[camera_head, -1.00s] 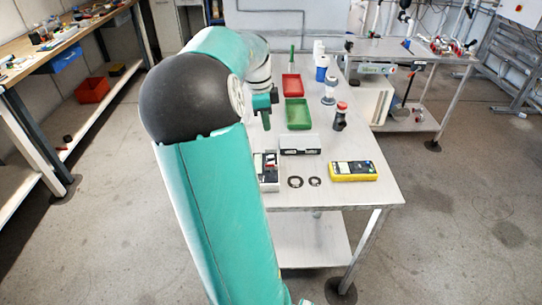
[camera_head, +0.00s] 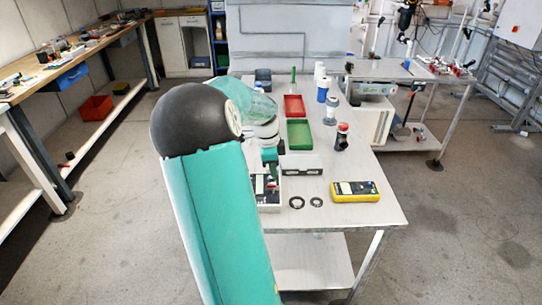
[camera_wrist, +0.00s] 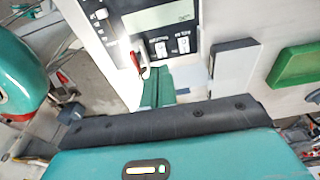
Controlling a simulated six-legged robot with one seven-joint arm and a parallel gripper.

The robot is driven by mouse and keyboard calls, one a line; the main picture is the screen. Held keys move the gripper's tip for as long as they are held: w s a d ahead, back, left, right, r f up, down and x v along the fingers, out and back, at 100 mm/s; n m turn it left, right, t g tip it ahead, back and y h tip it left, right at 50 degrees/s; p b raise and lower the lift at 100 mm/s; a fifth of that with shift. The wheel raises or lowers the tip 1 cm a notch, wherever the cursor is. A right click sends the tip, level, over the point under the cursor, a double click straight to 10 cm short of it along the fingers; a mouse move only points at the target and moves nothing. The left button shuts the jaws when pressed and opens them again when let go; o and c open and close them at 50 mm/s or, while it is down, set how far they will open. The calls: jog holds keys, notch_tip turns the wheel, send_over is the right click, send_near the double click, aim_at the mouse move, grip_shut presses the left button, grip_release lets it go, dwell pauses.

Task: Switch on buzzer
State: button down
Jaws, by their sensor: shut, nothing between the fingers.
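A white control box (camera_head: 268,206) with a black panel stands at the near left of the table, partly hidden behind my arm. In the wrist view its black panel (camera_wrist: 160,34) shows a grey display (camera_wrist: 158,17), a red lever (camera_wrist: 137,62) and small white switches (camera_wrist: 160,48) with labels too small to read. I cannot tell which control is the buzzer's. My gripper (camera_head: 271,182) is over the box. In the wrist view its teal fingers (camera_wrist: 153,75) are shut and empty, close beside the red lever; contact cannot be told.
A silver-black block (camera_head: 302,170), two dark rings (camera_head: 297,203) and a yellow meter (camera_head: 355,191) lie right of the box. Green (camera_head: 299,134) and red (camera_head: 294,107) trays and a red-capped bottle (camera_head: 342,137) stand farther back. The front right tabletop (camera_head: 370,216) is clear.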

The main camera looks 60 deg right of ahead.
jog(key=shift+s+d+f, duration=0.1)
jog(key=shift+s+f, duration=0.05)
jog(key=shift+f, duration=0.75)
jog(key=shift+s+f, duration=0.1)
jog(key=shift+f, duration=0.8)
